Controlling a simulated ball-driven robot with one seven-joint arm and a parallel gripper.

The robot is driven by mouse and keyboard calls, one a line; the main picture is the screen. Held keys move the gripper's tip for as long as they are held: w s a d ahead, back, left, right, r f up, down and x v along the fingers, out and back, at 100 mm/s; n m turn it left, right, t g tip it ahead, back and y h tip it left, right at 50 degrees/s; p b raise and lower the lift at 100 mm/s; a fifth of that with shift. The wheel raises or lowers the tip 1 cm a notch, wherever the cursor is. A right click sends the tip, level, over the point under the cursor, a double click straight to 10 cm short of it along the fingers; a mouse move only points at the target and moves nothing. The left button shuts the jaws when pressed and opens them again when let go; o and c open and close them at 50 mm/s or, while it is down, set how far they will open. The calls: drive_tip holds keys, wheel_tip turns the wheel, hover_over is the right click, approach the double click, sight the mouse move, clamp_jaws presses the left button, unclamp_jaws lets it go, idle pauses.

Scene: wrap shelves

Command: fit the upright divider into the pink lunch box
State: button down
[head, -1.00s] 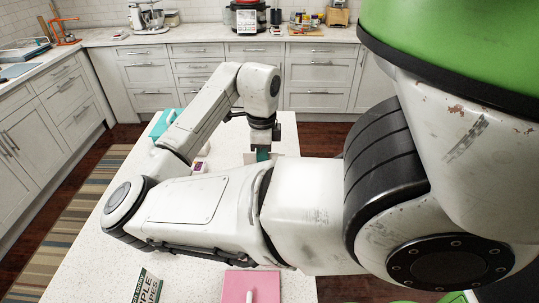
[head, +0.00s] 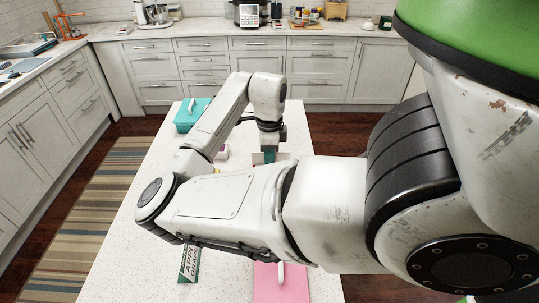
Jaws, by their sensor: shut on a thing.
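My gripper (head: 269,147) is at the far part of the counter in the head view, pointing down. It is shut on the teal-green divider (head: 269,157), which hangs upright below the fingers. Pale walls of an open box (head: 257,158) show on both sides of the divider; this looks like the lunch box, but my arm hides most of it. I cannot tell whether the divider touches its floor or walls.
A teal box (head: 186,122) with a white handle stands at the far left of the white counter (head: 125,262). Small purple and yellow items (head: 222,153) lie left of my gripper. A green and white apple grapes carton (head: 189,265) is near.

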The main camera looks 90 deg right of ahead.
drive_tip(key=shift+d+f+b, duration=0.1)
drive_tip(key=shift+f+b, duration=1.8)
drive_tip(key=shift+f, duration=1.05)
drive_tip(key=shift+f+b, duration=1.4)
drive_tip(key=shift+f, duration=1.3)
drive_tip(key=c, duration=1.2)
unclamp_jaws()
drive_tip(key=shift+o, duration=0.2)
drive_tip(key=shift+r, duration=0.15)
wheel_tip(320, 180, up, 10)
drive_tip(key=shift+r+b, duration=0.25)
drive_tip(key=shift+b, duration=0.35)
drive_tip(key=shift+s, duration=0.1)
